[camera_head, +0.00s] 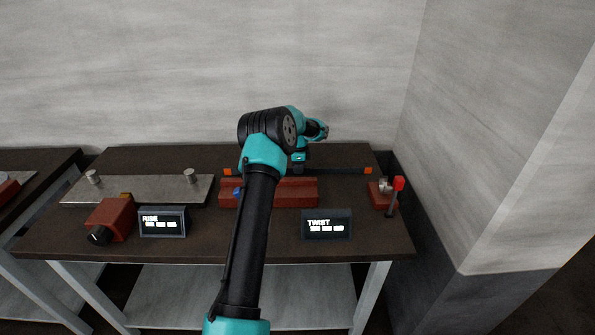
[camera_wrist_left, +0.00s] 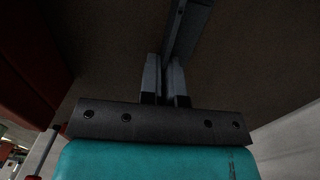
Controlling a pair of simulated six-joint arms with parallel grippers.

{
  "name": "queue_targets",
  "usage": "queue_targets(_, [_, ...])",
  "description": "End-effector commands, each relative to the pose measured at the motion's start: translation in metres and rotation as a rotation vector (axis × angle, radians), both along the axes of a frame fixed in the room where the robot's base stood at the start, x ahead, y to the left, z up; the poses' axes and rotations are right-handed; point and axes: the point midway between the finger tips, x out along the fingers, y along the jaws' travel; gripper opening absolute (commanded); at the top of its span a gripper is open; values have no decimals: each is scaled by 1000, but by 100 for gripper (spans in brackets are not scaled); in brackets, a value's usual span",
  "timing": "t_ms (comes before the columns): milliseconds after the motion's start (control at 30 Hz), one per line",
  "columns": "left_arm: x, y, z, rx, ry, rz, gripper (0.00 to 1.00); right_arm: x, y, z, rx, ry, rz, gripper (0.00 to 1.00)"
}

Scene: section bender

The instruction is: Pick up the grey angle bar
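The grey angle bar (camera_head: 340,171) is a long, thin dark-grey piece near the back of the table, lying left to right behind the red block. My left arm and gripper cover part of it. My left gripper (camera_head: 299,165) points down over its middle. In the left wrist view the bar (camera_wrist_left: 185,32) runs up from between the fingertips (camera_wrist_left: 164,75), which stand close together on either side of it. The gripper looks shut on the bar. Whether the bar is clear of its rests is not visible. My right gripper is not in view.
The red block (camera_head: 295,193) is in front of the bar. Orange pieces (camera_head: 368,170) show at the bar's ends. A steel plate (camera_head: 145,190) with pegs is at left, a red lever unit (camera_head: 382,196) at right. RISE (camera_head: 163,222) and TWIST (camera_head: 327,224) displays stand at the front.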

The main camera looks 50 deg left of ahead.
Motion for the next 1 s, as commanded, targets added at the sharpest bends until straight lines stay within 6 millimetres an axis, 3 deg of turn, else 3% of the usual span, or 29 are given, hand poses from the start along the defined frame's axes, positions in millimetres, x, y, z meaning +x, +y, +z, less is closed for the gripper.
queue_targets(233, [1,0,21,2,-3,0,0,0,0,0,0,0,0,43])
queue_targets(700, [1,0,94,2,-3,0,0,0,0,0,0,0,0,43])
queue_targets(1000, [0,0,101,1,-2,0,0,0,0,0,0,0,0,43])
